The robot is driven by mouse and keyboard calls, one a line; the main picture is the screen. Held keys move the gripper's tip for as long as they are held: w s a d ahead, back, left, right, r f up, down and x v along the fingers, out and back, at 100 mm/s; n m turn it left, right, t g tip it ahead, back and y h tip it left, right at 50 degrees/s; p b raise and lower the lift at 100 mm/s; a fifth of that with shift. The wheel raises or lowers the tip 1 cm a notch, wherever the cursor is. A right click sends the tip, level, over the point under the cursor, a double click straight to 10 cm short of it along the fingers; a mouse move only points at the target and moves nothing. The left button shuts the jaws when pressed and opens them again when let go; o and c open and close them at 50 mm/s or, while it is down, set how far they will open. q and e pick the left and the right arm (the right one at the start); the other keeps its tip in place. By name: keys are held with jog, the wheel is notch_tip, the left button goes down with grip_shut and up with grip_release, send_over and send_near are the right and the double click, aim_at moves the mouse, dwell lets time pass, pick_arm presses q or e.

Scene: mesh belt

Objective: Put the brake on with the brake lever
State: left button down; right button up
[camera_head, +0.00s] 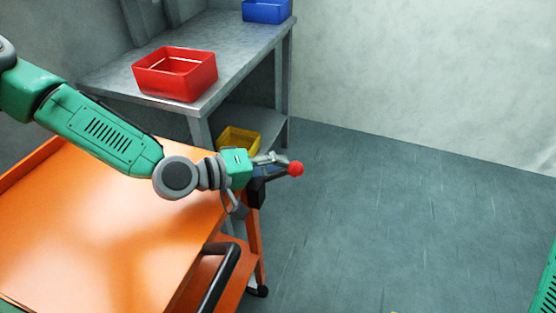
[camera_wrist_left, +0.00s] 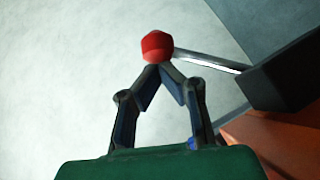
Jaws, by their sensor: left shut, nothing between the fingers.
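The brake lever is a thin metal rod with a red ball knob (camera_head: 295,169) at the corner of the orange cart (camera_head: 95,225). In the left wrist view the knob (camera_wrist_left: 157,44) sits right at the fingertips, and the rod (camera_wrist_left: 210,60) runs right into a dark housing (camera_wrist_left: 285,75). My left gripper (camera_head: 277,160) is shut with nothing between its fingers. Its closed tips (camera_wrist_left: 160,68) are at the knob's near side; I cannot tell whether they touch it. My right gripper is out of view.
A grey metal table (camera_head: 235,35) behind the cart carries a red bin (camera_head: 175,85) and a blue bin (camera_head: 267,11). A yellow bin (camera_head: 238,138) is on its lower shelf. The cart has a black handle (camera_head: 222,280).

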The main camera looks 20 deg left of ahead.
pick_arm(q)
jog(key=d+f+m+y+p, duration=0.1)
jog(key=p, duration=0.2)
jog(key=d+f+m+y+p, duration=0.1)
jog(key=d+y+p, duration=0.1)
jog(key=d+f+m+g+y+p, duration=0.1)
jog(key=p, duration=0.2)
jog(key=shift+s+d+f+y+p, duration=0.1)
jog(key=shift+d+y+p, duration=0.1)
jog(key=shift+y+p, duration=0.15)
notch_tip(320, 180, down, 7)
jog(key=m+y, duration=0.1)
jog(key=y, duration=0.1)
jog(key=shift+d+r+m+g+y, duration=0.2)
jog(key=shift+d+m+g+y, duration=0.15)
jog(key=shift+d, duration=0.1)
jog(key=shift+s+f, duration=0.1)
jog(key=shift+f, duration=0.05)
